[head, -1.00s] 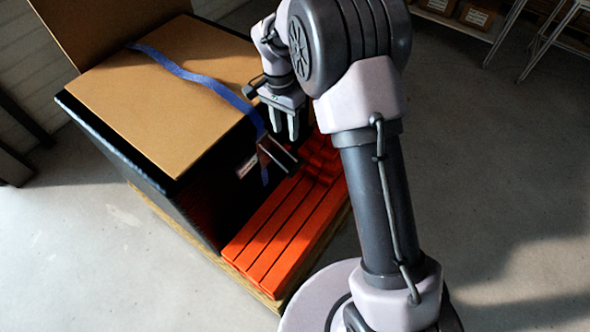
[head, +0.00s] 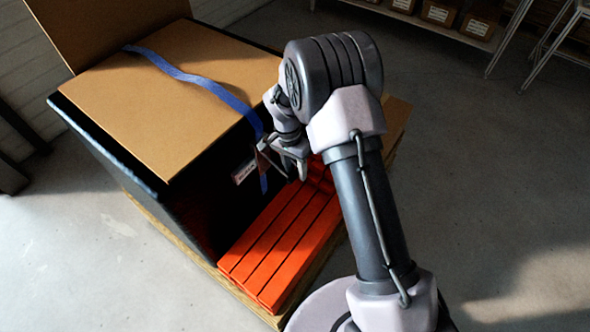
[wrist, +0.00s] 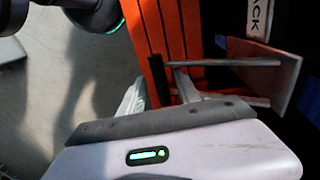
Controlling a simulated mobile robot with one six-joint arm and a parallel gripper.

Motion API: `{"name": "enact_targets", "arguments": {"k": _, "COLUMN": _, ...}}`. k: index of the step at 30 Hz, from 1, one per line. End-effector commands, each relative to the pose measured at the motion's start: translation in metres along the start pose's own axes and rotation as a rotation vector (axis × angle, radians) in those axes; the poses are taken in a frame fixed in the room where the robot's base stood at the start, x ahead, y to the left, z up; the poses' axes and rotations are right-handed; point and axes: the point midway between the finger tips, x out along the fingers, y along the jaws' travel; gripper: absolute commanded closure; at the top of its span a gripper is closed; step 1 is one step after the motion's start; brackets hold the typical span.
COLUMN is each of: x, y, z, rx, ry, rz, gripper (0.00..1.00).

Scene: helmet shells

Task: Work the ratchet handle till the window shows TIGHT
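The ratchet (head: 268,160) sits on the blue strap (head: 200,82) at the dark side of the crate. In the wrist view it shows a reddish-brown plate (wrist: 287,84) and a pale metal bar (wrist: 222,63) running left to a black handle grip (wrist: 158,82). The white window label (wrist: 259,18) ends in "ACK"; the rest is cut off. It is too small to read in the head view (head: 244,172). My gripper (head: 294,170) is beside the ratchet. In the wrist view its fingers (wrist: 158,90) are apart, with the black grip between them; I see no contact.
Orange slats (head: 275,245) lie on a wooden pallet (head: 230,284) below the ratchet. The crate has a brown top (head: 165,115). A shelf with boxes (head: 440,14) stands at the back right. The grey floor (head: 500,200) at right is clear.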

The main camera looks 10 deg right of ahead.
Motion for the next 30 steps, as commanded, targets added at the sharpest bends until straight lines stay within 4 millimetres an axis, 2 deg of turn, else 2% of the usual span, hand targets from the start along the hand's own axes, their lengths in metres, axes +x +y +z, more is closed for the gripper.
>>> {"name": "enact_targets", "arguments": {"k": 4, "x": -0.0006, "y": 0.0001, "z": 0.0001, "rx": 0.0, "ry": 0.0, "rz": 0.0, "gripper": 0.62}}
{"name": "enact_targets", "arguments": {"k": 10, "x": -0.0006, "y": 0.0001, "z": 0.0001, "rx": 0.0, "ry": 0.0, "rz": 0.0, "gripper": 1.0}}
{"name": "enact_targets", "arguments": {"k": 30, "x": -0.0007, "y": 0.0002, "z": 0.0002, "rx": 0.0, "ry": -0.001, "rz": 0.001, "gripper": 1.0}}
